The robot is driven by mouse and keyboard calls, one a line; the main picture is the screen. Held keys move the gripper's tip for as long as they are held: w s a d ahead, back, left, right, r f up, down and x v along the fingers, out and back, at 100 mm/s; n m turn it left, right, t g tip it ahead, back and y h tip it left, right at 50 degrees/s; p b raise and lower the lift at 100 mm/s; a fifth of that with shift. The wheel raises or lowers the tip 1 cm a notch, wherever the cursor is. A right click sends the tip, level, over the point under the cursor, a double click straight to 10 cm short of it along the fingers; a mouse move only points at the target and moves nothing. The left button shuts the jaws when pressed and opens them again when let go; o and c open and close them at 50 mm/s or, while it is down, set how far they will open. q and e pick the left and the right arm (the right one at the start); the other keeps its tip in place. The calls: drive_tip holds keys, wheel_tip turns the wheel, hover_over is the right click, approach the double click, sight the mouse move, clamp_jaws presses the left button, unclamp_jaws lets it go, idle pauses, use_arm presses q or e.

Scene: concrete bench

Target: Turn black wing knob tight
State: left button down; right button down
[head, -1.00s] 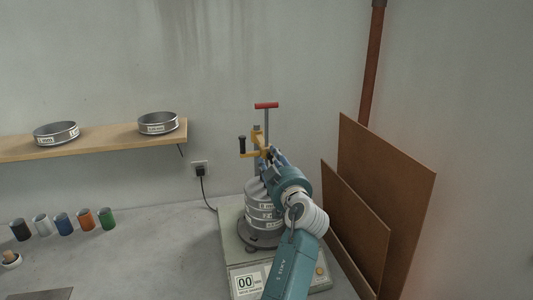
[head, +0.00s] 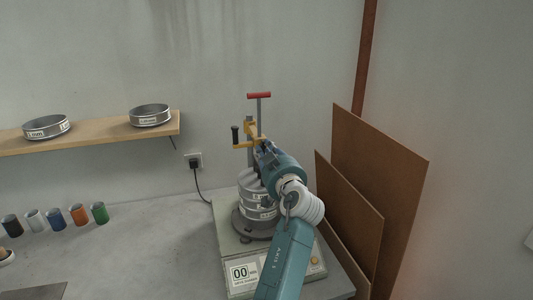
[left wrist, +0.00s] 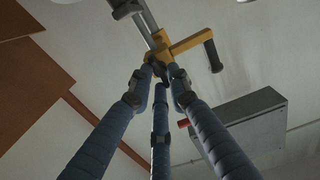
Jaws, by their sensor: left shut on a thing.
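A sieve shaker with a pale base (head: 228,240) holds a stack of steel sieves (head: 252,205) under a yellow clamp (head: 253,132), which also shows in the left wrist view (left wrist: 188,43). The clamp has an upright black handle (head: 235,135) on its left arm. My left gripper (head: 258,150) is at the clamp. In the left wrist view its three blue fingers (left wrist: 160,75) converge just beside the yellow part. They are shut on a small dark piece that looks like the black wing knob, mostly hidden by the fingertips. My right gripper is out of view.
A red T-handle (head: 259,95) tops the clamp's rod. Brown boards (head: 378,180) lean on the wall close to the right of my arm. A shelf with two sieves (head: 150,115) is at the left. Several coloured cups (head: 77,214) stand on the bench, with free room between.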

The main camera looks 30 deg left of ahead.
use_arm(q)
drive_tip(key=shift+r+m, duration=0.1)
drive_tip(key=shift+m, duration=0.2)
drive_tip(key=shift+a, duration=0.1)
drive_tip(key=c, duration=1.7)
unclamp_jaws()
drive_tip(key=shift+a, duration=0.15)
wheel_tip(320, 180, up, 10)
drive_tip(key=shift+f, duration=0.1)
